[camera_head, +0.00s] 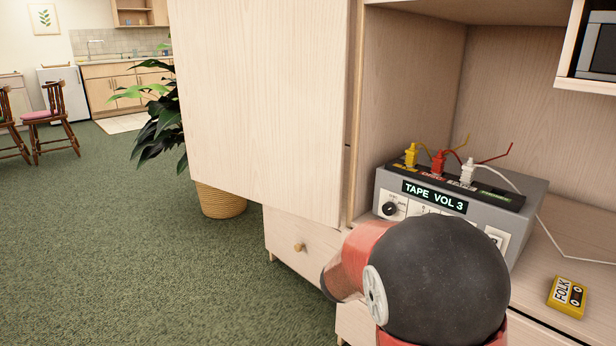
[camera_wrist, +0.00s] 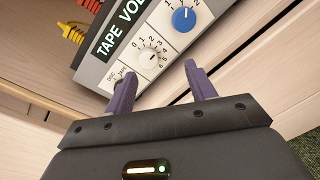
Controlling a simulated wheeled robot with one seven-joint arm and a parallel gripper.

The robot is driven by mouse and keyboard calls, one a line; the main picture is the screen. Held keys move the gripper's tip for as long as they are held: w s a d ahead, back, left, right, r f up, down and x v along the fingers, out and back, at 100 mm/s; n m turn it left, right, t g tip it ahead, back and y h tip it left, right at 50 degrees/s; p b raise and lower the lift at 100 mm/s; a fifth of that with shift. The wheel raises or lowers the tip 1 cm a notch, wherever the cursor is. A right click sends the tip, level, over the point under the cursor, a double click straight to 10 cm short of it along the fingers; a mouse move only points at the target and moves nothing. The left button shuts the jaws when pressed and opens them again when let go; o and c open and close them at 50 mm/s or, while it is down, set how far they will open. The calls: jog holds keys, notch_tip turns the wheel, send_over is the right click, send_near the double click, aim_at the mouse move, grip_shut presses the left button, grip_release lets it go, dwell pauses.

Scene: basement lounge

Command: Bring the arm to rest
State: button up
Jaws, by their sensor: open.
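My arm, with a black rounded joint and red links, fills the lower middle of the head view, and it hides the gripper there. In the wrist view my gripper (camera_wrist: 160,90) has its two purple fingers apart with nothing between them. The fingers point at the front of a grey tape deck (camera_wrist: 140,50), near its white numbered knob (camera_wrist: 150,58) and blue knob (camera_wrist: 184,18). I cannot tell whether a fingertip touches the deck. The deck also shows in the head view (camera_head: 530,195), on the cabinet shelf, its display reading "TAPE VOL 3".
Yellow, red and white plugs (camera_head: 438,162) stand in the deck's top. A yellow FOLK cassette (camera_head: 567,297) lies on the shelf at right. An open cabinet door (camera_head: 265,100) stands left of the deck. A potted plant (camera_head: 222,200) is behind it. Green carpet at left is clear.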

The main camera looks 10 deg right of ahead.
jog(key=s+d+r+m+g+y+p, duration=0.1)
jog(key=s+m+g+y, duration=0.15)
jog(key=s+m, duration=0.4)
jog(key=s+d+r+m+g+y+p, duration=0.15)
jog(key=s+m+g, duration=0.25)
jog(key=s, duration=0.6)
jog(key=s+a+r+m+t+y+p, duration=0.2)
jog(key=s+a+m+y, duration=0.5)
jog(key=a, duration=0.8)
jog(key=s+y+p, duration=0.1)
jog(key=s+y, duration=0.2)
jog(key=s, duration=0.2)
jog(key=shift+r, duration=0.15)
jog(key=shift+m, duration=0.25)
